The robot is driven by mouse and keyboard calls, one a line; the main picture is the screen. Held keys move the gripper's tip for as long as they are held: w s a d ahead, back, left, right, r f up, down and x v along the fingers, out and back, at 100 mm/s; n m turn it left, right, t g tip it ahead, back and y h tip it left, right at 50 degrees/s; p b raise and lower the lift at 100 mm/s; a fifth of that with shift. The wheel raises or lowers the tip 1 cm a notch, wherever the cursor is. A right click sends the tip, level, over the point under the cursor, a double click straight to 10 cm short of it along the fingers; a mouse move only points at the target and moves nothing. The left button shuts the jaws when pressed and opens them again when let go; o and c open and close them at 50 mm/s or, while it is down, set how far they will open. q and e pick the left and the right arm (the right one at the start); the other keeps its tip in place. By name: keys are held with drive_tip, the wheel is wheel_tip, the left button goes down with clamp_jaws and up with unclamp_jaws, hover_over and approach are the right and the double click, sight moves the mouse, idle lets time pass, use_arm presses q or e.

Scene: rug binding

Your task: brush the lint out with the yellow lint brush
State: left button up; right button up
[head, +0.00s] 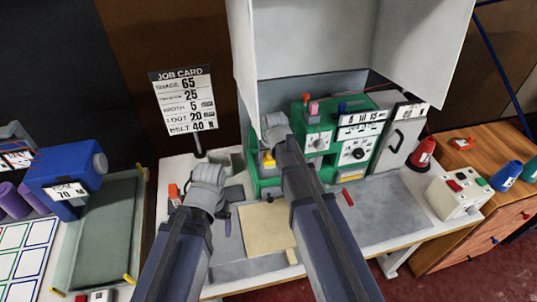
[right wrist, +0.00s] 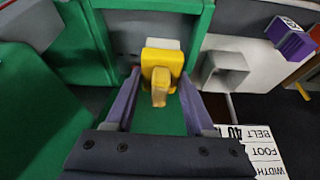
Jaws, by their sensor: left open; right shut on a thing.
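The yellow lint brush (right wrist: 162,66) is between the fingers of my right gripper (right wrist: 155,88), which is shut on it, in the right wrist view. A small yellow part of it shows below my right wrist in the head view (head: 268,158), at the left end of the green machine (head: 313,136). The brush is close to the green housing; I cannot tell whether it touches. My left gripper (head: 215,196) is open over the table left of the machine; its fingers are mostly hidden by the wrist. No lint can be made out.
A tan board (head: 265,228) lies before the machine. A white control box (head: 455,192) and a red cone (head: 423,153) stand to the right. The job card (head: 184,98) stands on a post behind left. A blue unit (head: 66,180) and a green tray (head: 107,235) are further left.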

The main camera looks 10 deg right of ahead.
use_arm(q)
drive_tip(key=shift+r, duration=0.3)
use_arm(e)
drive_tip(key=shift+r, duration=0.3)
wheel_tip(320, 180, up, 3)
drive_tip(key=p, duration=0.3)
use_arm(q)
wheel_tip(320, 180, up, 3)
drive_tip(key=shift+f, duration=0.1)
use_arm(e)
drive_tip(key=shift+f, duration=0.1)
